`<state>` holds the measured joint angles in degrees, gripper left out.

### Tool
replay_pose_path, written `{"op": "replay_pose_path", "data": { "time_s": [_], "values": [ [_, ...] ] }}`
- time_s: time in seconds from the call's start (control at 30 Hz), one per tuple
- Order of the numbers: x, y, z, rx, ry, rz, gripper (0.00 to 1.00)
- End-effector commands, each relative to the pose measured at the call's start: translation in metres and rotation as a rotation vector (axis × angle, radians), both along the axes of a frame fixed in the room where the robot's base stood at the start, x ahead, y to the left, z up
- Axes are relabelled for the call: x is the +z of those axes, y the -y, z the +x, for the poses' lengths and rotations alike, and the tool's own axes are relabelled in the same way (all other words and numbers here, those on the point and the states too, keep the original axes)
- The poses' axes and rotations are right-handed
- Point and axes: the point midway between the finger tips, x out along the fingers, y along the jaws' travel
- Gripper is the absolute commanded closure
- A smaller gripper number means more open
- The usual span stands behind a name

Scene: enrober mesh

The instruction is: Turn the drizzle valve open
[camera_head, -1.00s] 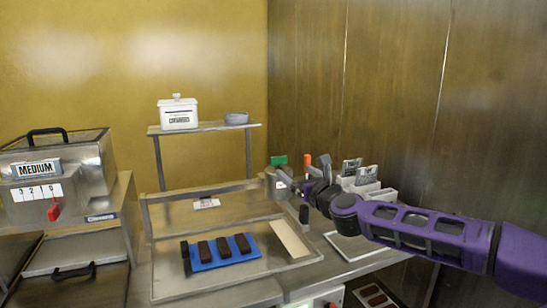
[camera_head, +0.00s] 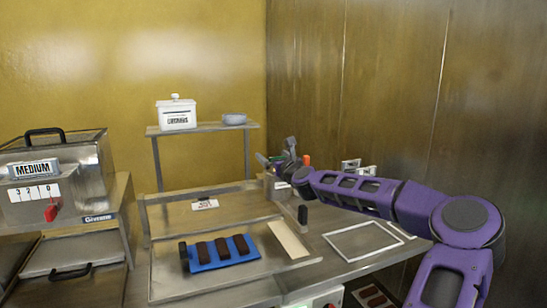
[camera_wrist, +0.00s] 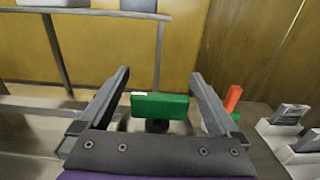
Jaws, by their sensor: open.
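The drizzle valve's green bar handle (camera_wrist: 160,106) lies crosswise in the wrist view, on a dark stem. My gripper (camera_wrist: 158,75) is open, with one finger on each side of the handle and gaps left at both ends. Neither finger visibly touches it. In the head view my gripper (camera_head: 277,151) is at the valve, at the back right of the work table, and hides most of it. Only a bit of green shows there.
An orange-red handle (camera_wrist: 232,98) stands close to the right of my gripper, with label holders (camera_wrist: 290,115) beyond. A blue mat (camera_head: 222,262) with several dark bars lies in the tray (camera_head: 180,285). A shelf (camera_head: 205,128) holds a white jar (camera_head: 177,115).

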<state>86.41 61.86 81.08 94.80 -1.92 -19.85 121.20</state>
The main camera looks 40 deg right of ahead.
Motion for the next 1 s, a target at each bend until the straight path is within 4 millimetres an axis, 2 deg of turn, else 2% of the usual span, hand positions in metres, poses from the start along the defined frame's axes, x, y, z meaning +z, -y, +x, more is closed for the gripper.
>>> {"op": "replay_pose_path", "data": {
  "time_s": [0.27, 0.37, 0.77, 1.0],
  "values": [
    [-0.0002, 0.0002, 0.0018, 0.001, 0.0, 0.0, 0.03],
    [-0.0002, 0.0002, 0.0017, 0.0, 0.0, 0.0, 0.17],
    [-0.0002, 0.0003, 0.0015, 0.0, 0.0, 0.0, 0.88],
    [-0.0006, 0.0, 0.0016, -0.02, -0.001, 0.001, 0.88]
  ]
}}
